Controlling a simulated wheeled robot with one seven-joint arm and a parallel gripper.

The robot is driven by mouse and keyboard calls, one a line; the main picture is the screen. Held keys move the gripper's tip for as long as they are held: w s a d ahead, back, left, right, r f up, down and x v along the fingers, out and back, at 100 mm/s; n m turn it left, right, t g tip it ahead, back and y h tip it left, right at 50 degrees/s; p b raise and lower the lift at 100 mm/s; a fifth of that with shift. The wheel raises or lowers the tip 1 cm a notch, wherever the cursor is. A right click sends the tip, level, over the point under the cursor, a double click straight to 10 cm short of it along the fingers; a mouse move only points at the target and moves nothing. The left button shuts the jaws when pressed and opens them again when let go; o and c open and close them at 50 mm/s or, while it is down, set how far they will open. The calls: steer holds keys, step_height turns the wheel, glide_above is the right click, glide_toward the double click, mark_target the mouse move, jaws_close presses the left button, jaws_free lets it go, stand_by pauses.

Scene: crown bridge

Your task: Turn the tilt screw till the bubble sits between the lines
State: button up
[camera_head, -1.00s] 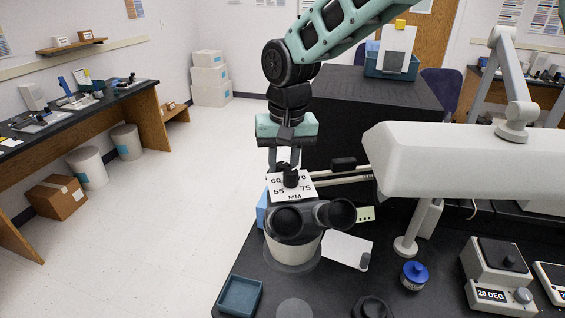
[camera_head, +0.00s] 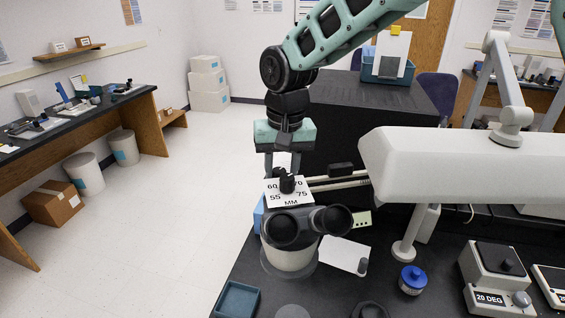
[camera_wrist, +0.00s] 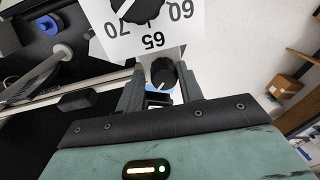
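A small black knob with a white mark (camera_wrist: 162,74), which looks like the tilt screw, sits between the fingertips of my gripper (camera_wrist: 162,80) in the wrist view. The fingers stand apart, one on each side of it; whether they press on it is not clear. In the head view my gripper (camera_head: 283,170) points down just behind the white number plate (camera_head: 290,198), which hides the knob. A small pale green piece with dark marks (camera_head: 361,219) is right of the eyepieces; it may be the level, but no bubble or lines can be made out.
Black eyepieces (camera_head: 318,222) stand in front of the plate. A black dial knob (camera_head: 287,183) sits on the plate. A white horizontal arm (camera_head: 450,165) crosses the right side. A blue-capped jar (camera_head: 412,278), a 20 DEG block (camera_head: 490,275) and a blue tray (camera_head: 237,299) are on the bench.

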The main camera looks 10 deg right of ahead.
step_height(320, 180, up, 17)
steer(key=d+b, duration=0.1)
steer(key=b, duration=0.2)
steer(key=shift+s+r, duration=0.2)
steer(key=shift+s, duration=0.2)
steer(key=shift+s, duration=0.1)
